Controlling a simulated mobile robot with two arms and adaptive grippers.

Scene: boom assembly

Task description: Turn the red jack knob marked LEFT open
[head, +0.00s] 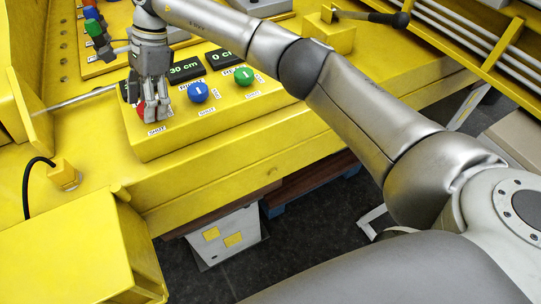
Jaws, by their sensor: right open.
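The red jack knob (141,107) is on the left of the front yellow control box, mostly hidden behind my fingers. A small white label reading SHUT (156,131) lies just in front of it. Whether the knob is the one marked LEFT cannot be read here. My right gripper (151,114) points down over the red knob with its fingers open. Whether a finger touches the knob cannot be told. My left gripper is not in view.
A blue knob (198,92) and a green knob (243,75) sit to the right on the same box, below displays reading 30 cm (185,70) and partly hidden 0 c. A second panel with coloured knobs is behind. A rod (75,101) runs at left.

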